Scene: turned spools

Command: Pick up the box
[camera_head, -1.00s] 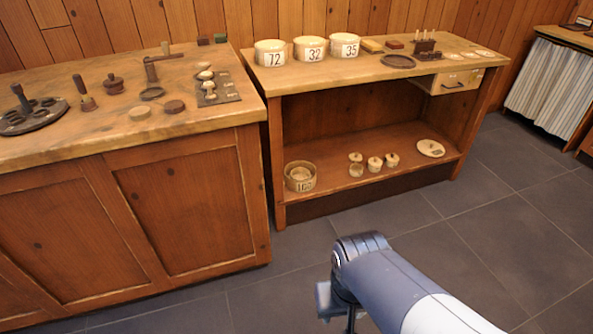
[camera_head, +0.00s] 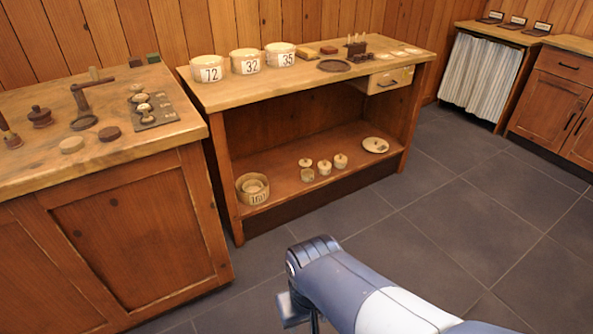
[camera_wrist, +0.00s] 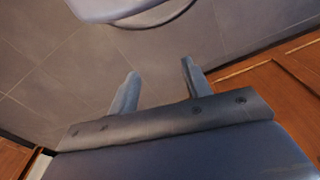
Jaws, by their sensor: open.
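Several things could be the box. Round pale boxes marked 72 (camera_head: 208,70), 32 (camera_head: 245,62) and 35 (camera_head: 280,56) stand in a row on the middle bench top. Another round one, marked 100 (camera_head: 252,188), stands on the lower shelf with a pale piece inside. A small yellowish block or box (camera_head: 306,54) and a reddish one (camera_head: 329,49) lie right of the row. My gripper (camera_wrist: 160,70) is open and empty in the wrist view, over bare floor, far from all of these. In the head view it is mostly hidden below my arm.
The left bench (camera_head: 120,165) holds turned pieces and a dark board (camera_head: 155,112). The lower shelf (camera_head: 285,175) carries several small spools and a pale disc (camera_head: 375,145). A drawer (camera_head: 390,80) is closed. A curtained bench (camera_head: 480,75) stands at right. The tiled floor (camera_head: 440,230) is clear.

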